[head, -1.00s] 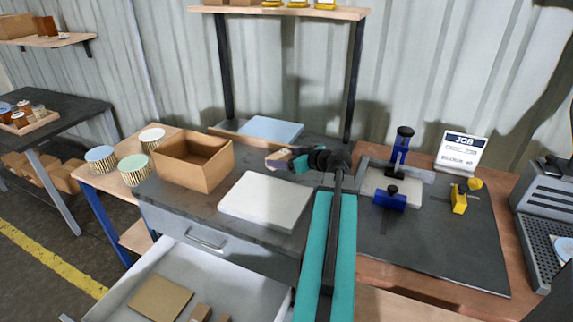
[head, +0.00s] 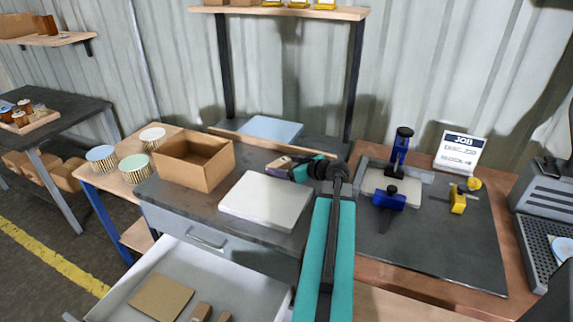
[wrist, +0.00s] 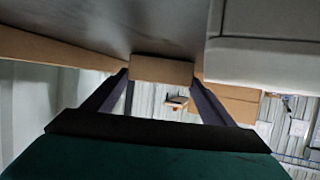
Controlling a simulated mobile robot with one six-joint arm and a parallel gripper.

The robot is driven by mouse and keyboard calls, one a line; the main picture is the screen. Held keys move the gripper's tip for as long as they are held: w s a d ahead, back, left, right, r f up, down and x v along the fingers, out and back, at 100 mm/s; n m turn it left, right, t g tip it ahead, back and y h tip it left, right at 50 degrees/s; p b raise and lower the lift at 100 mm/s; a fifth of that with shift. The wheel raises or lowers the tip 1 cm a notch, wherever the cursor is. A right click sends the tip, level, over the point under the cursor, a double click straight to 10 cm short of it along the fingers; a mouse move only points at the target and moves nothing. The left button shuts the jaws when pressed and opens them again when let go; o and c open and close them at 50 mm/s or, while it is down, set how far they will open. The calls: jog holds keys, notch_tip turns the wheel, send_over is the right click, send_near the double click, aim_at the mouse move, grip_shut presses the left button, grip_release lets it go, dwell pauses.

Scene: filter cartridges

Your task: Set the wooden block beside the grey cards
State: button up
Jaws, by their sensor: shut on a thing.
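My gripper (head: 287,165) is shut on a small wooden block (head: 276,164). In the wrist view the block (wrist: 161,70) sits between the two dark fingertips. In the head view it is over the dark worktop, behind the pale grey stack that looks like the grey cards (head: 265,201). A gap shows between block and stack in the head view. In the wrist view the stack's edge (wrist: 262,62) is to the right of the block. I cannot tell whether the block touches the worktop.
An open cardboard box (head: 195,163) stands left of the stack. A light blue stack (head: 270,129) lies behind the block, beyond a wooden strip (head: 260,142). A blue clamp fixture (head: 390,195) stands right. The open drawer (head: 235,285) in front holds a brown sheet and wooden blocks.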

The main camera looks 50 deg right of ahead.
jog(key=shift+f, duration=0.15)
jog(key=o, duration=0.8)
jog(key=shift+r, duration=0.2)
jog(key=b+v, duration=0.2)
jog(key=v, duration=0.8)
jog(key=shift+s, duration=0.2)
jog(key=shift+s+d+r, duration=0.1)
jog(key=shift+s+r, duration=0.3)
jog(key=shift+s, duration=0.25)
